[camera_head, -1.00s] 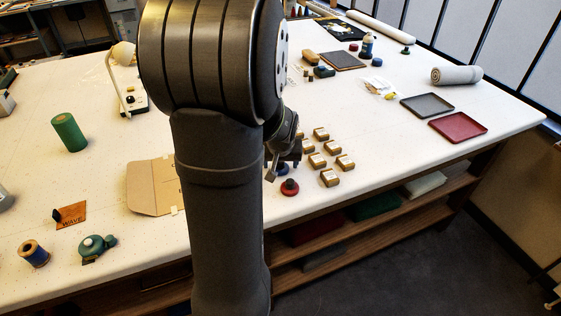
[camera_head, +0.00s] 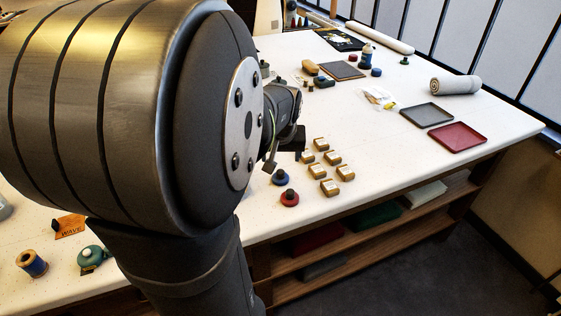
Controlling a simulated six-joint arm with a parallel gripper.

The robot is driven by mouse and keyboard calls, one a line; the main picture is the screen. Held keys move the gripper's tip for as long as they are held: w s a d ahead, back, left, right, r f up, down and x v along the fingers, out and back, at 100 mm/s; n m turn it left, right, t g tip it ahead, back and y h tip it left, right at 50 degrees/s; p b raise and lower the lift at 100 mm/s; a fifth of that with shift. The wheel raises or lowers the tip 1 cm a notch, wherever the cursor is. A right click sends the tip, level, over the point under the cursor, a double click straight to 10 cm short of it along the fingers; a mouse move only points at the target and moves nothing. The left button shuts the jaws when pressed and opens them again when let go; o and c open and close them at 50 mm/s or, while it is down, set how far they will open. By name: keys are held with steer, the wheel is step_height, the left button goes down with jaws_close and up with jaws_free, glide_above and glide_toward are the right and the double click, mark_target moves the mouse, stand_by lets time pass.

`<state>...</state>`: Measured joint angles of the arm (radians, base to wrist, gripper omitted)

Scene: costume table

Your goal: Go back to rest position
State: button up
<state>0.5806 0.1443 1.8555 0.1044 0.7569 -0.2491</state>
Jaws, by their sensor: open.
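My gripper (camera_head: 284,156) shows just right of my large grey arm joint, above the white table (camera_head: 400,140). Its fingers are apart and I see nothing held between them. It is partly hidden behind my own arm. Below it are a blue round piece with a dark knob (camera_head: 280,177) and a red one (camera_head: 289,198). Several small gold-topped blocks (camera_head: 318,171) stand in rows to the right of it, apart from the fingers.
A grey tray (camera_head: 426,115) and a red tray (camera_head: 457,137) lie at the right, near a rolled grey mat (camera_head: 455,85). A thread spool (camera_head: 31,263), a teal item (camera_head: 91,257) and an orange card (camera_head: 69,226) lie at the left. My arm hides much of the left table.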

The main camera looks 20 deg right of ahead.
mark_target(281, 171)
steer(key=shift+s+a+r, duration=0.1)
steer(key=shift+s+r, duration=0.15)
steer(key=shift+r, duration=0.35)
steer(key=shift+f, duration=0.1)
steer(key=x, duration=1.2)
steer(key=shift+r, duration=0.95)
